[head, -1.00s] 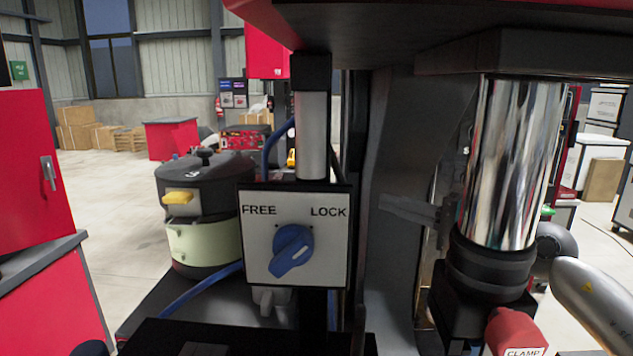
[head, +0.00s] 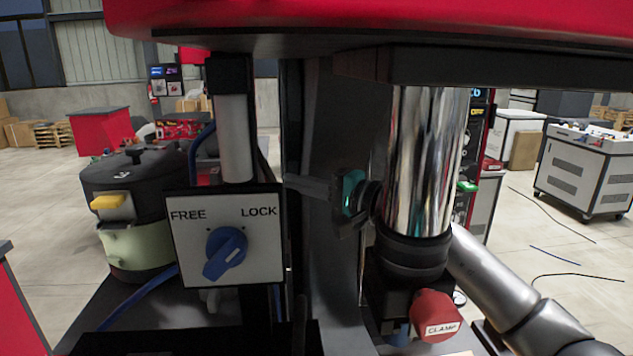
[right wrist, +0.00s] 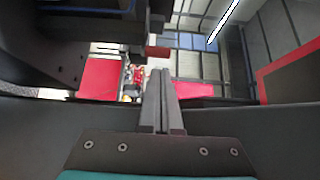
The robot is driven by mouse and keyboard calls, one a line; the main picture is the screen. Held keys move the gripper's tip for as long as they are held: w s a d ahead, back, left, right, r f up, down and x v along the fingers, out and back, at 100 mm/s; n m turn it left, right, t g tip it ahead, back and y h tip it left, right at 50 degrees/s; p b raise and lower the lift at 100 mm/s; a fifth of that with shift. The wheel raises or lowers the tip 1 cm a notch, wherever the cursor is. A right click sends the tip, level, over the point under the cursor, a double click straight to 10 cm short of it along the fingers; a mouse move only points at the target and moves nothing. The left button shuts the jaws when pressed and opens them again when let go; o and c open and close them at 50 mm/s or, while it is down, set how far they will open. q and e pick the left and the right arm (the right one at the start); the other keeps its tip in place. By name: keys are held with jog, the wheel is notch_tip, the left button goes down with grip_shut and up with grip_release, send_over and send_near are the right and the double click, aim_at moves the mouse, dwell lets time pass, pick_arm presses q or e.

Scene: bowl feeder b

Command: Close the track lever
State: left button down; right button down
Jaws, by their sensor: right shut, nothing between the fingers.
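A panel (head: 190,262) marked FREE and LOCK carries a blue knob (head: 225,253), its grip slanting to lower left. A red knob (head: 435,314) marked CLAMP sits below the chrome column (head: 413,150). No lever is labelled as the track lever, so I cannot tell which part it is. My right gripper (head: 290,182) is left of the column, shut and empty, its fingers pointing left beside the panel's right edge. In the right wrist view its shut fingers (right wrist: 158,76) point at a small dull red block (right wrist: 158,52); I cannot tell whether they touch. My left gripper is not in view.
A red-edged machine head (head: 350,22) hangs over the chrome column and the grey post (head: 232,140). A lidded pot (head: 138,205) stands left of the panel. A blue hose runs behind the panel. A white cart (head: 590,170) stands at far right on open floor.

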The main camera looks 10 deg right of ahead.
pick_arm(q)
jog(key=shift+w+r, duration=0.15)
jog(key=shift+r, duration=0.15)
pick_arm(e)
jog(key=shift+x, duration=1.5)
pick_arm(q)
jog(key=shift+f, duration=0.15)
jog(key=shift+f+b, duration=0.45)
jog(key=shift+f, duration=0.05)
pick_arm(e)
jog(key=shift+s+a, duration=0.1)
jog(key=shift+s, duration=0.2)
